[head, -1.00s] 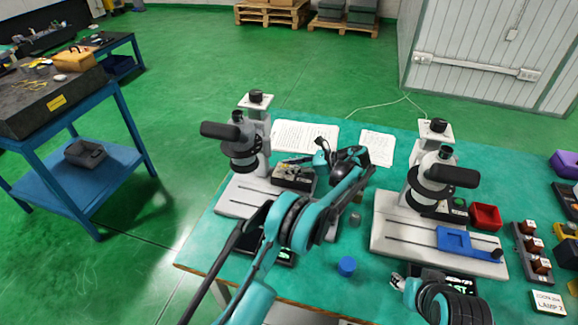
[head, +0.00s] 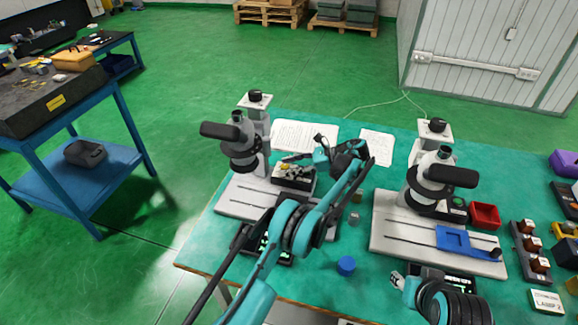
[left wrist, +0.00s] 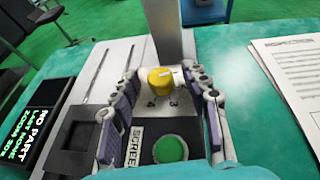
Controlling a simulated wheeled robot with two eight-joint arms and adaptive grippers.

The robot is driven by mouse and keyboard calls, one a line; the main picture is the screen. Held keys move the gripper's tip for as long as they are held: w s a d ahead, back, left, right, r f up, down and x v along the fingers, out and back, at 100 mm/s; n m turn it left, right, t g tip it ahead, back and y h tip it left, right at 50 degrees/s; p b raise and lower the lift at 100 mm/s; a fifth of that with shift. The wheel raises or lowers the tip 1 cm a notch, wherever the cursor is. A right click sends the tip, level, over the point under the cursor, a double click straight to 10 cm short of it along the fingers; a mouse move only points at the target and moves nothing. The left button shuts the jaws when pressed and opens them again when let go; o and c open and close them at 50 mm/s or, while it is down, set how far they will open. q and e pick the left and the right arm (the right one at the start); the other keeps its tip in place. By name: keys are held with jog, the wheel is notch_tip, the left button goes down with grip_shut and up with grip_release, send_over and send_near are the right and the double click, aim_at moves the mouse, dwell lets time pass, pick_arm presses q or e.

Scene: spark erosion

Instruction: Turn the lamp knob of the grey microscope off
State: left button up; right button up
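The left light-grey microscope (head: 240,140) stands upright on its flat base. Its black control box (head: 293,178) sits beside its column. In the left wrist view, a yellow knob (left wrist: 160,79) with a pale pointer mark stands on this box, with the digits 4 and 3 printed by it and a green button (left wrist: 170,149) nearer. My left gripper (head: 303,163) is open over the box; its fingers (left wrist: 160,95) are on either side of the knob, with gaps visible. My right gripper (head: 398,281) is low at the front; its finger state is unclear.
A second, similar microscope (head: 432,180) with a blue slide (head: 455,240) stands to the right. A dark display (left wrist: 45,120) is left of the box.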

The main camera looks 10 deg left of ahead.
aim_at(289, 167)
pick_arm(q)
jog(key=shift+r, duration=0.15)
notch_tip(289, 167, up, 10)
dwell(0.5)
